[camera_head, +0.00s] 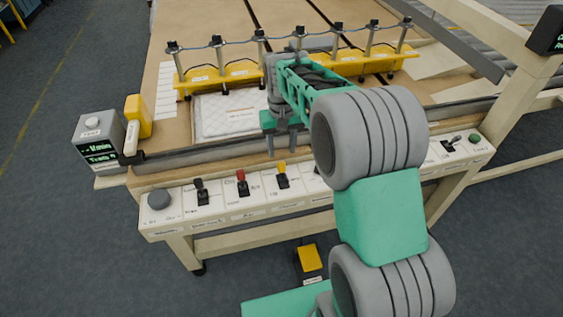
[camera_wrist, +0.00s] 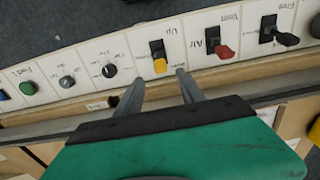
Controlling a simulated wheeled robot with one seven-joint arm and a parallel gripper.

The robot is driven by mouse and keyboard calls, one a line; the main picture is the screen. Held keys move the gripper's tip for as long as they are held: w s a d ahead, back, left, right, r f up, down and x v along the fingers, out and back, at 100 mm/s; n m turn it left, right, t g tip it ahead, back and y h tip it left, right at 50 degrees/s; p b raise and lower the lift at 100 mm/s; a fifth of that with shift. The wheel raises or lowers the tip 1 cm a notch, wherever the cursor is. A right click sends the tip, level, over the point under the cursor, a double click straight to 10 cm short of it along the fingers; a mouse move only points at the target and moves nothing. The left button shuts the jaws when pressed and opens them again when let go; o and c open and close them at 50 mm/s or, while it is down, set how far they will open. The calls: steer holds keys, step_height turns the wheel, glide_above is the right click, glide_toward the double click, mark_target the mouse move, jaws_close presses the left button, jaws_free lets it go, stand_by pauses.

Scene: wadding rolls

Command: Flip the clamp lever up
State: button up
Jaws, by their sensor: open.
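A row of levers is set in the cream control panel (camera_head: 224,204): a black lever (camera_head: 200,187), a red lever (camera_head: 241,177) and a yellow lever (camera_head: 281,168). The lettering is too small to tell which one is the clamp lever. In the wrist view, the yellow lever (camera_wrist: 160,66) shows just beyond the fingertips, with the red lever (camera_wrist: 223,51) and black lever (camera_wrist: 286,38) to its right. My gripper (camera_wrist: 159,77) is open and empty, its fingers spread on either side of the yellow lever's line. In the head view my gripper (camera_head: 283,150) hangs over the rail behind the panel.
A grey rail (camera_head: 195,154) runs behind the panel. A quilted white pad (camera_head: 225,116) lies on the table near yellow clamp bars (camera_head: 220,76). A grey box with a screen (camera_head: 100,140) stands at the left end. My arm hides the panel's right middle.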

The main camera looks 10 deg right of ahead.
mark_target(281, 163)
step_height(281, 163, down, 8)
steer(key=shift+r+p, duration=0.25)
steer(key=shift+p, duration=0.2)
jaws_close()
stand_by(0.4)
